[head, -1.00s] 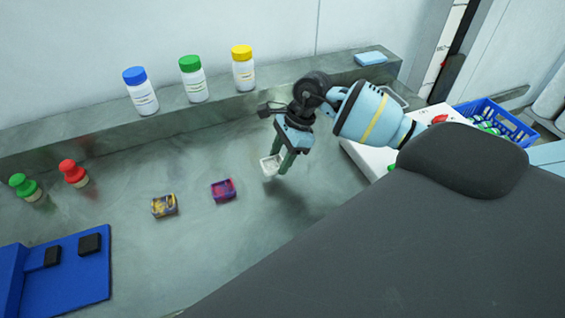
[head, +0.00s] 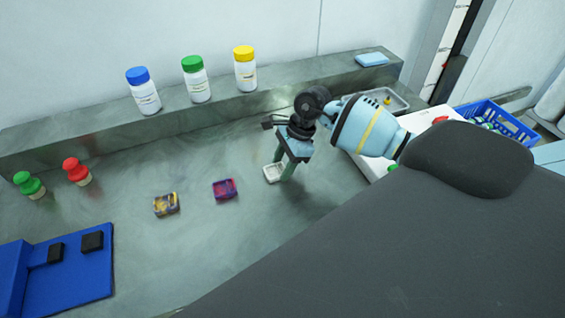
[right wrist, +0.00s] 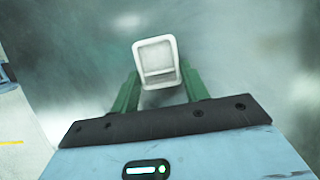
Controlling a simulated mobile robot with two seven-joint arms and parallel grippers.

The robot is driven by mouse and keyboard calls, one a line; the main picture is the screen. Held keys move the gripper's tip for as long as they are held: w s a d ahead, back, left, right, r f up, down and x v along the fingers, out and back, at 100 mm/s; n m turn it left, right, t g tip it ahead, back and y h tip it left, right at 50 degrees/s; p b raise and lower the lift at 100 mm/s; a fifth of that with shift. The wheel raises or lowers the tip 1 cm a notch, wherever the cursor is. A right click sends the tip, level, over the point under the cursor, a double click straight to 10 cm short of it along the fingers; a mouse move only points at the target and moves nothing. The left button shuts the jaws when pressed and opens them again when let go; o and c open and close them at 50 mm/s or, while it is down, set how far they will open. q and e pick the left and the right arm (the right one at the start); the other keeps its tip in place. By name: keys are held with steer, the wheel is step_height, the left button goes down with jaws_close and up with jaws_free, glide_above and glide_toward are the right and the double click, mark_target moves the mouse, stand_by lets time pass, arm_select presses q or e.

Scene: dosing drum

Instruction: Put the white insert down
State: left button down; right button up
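The white insert (head: 272,173) is a small, open, pale tray at the middle of the grey worktop. It looks level and at or very near the surface; I cannot tell whether it bears fully on it. My right gripper (head: 281,170) points down at it from above. In the right wrist view the insert (right wrist: 158,60) sits between the two green fingers (right wrist: 160,82), which appear to touch its sides. My left gripper is not in view.
A purple-red insert (head: 224,189) and a yellow-grey insert (head: 166,204) lie to the left. Capped bottles (head: 197,80) stand on the back ledge. A blue fixture (head: 75,280) is at front left. A white box (head: 372,166) stands at right. The worktop in front is clear.

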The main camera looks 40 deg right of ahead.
steer(key=o, duration=0.4)
steer(key=shift+o, duration=0.2)
steer(key=shift+r, duration=0.25)
steer(key=v, duration=1.1)
steer(key=shift+d+r, duration=0.2)
steer(key=shift+r, duration=0.2)
